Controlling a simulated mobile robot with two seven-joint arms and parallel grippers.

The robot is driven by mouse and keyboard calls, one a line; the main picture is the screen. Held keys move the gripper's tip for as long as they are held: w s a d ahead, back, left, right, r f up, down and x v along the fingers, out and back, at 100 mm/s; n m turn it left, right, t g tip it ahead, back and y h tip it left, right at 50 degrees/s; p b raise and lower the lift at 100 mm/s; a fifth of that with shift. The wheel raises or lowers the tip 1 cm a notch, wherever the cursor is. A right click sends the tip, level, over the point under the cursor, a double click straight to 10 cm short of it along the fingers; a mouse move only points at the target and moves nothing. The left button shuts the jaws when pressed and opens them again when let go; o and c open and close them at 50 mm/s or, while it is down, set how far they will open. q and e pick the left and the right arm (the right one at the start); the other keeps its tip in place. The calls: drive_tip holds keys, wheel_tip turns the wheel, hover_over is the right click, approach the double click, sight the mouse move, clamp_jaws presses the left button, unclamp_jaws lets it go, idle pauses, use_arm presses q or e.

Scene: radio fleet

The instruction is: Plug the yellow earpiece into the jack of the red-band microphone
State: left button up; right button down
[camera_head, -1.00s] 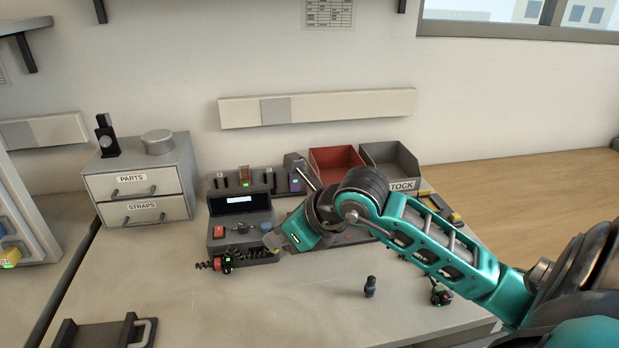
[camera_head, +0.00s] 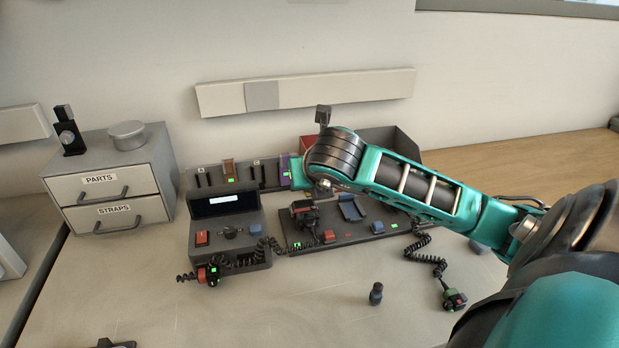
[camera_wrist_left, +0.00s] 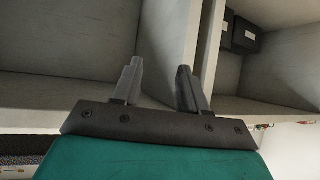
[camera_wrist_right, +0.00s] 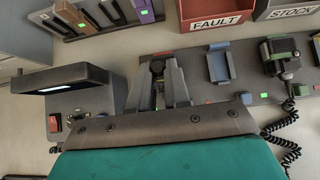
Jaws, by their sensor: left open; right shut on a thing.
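My right gripper (camera_wrist_right: 160,66) is shut on a small dark thing with a rounded end, above the dark board beside the console. I cannot tell what the held thing is. In the head view the arm partly hides this spot, where a black and reddish shape (camera_head: 303,213) shows. A black and red piece (camera_head: 209,273) with a green light and coiled cord is at the console's front. A green-marked black microphone (camera_wrist_right: 280,56) hangs on the board. I cannot make out a yellow earpiece. My left gripper (camera_wrist_left: 158,72) is open and empty, facing pale shelving, outside the head view.
The console (camera_head: 228,228) has a display. An empty blue cradle (camera_head: 352,208) is on the board. A black peg-like piece (camera_head: 376,294) and a corded green-marked piece (camera_head: 454,300) are on the table. FAULT (camera_wrist_right: 213,19) and STOCK bins (camera_wrist_right: 290,12) stand behind.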

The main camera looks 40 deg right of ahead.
sight(309, 192)
drive_tip(key=shift+f+b, duration=0.25)
drive_tip(key=shift+b, duration=0.45)
wheel_tip(309, 192, down, 2)
drive_tip(key=b, duration=0.2)
drive_tip(key=shift+f+b, duration=0.25)
drive_tip(key=shift+b, duration=0.1)
drive_tip(key=shift+f+b, duration=0.7)
drive_tip(key=shift+b, duration=0.2)
drive_tip(key=shift+f, duration=0.15)
use_arm(q)
drive_tip(key=shift+w+d+f+h, duration=0.2)
drive_tip(key=shift+w+d+f, duration=0.25)
drive_tip(key=shift+d+f, duration=0.15)
drive_tip(key=shift+w+d+f+h, duration=0.2)
drive_tip(key=shift+w+d+f, duration=0.25)
drive_tip(key=shift+d, duration=0.2)
drive_tip(key=shift+s+f, duration=0.2)
drive_tip(key=shift+f, duration=0.1)
use_arm(e)
drive_tip(key=shift+b, duration=0.45)
use_arm(q)
drive_tip(key=shift+f, duration=0.4)
drive_tip(key=shift+f+b, duration=0.65)
drive_tip(key=shift+b, duration=0.15)
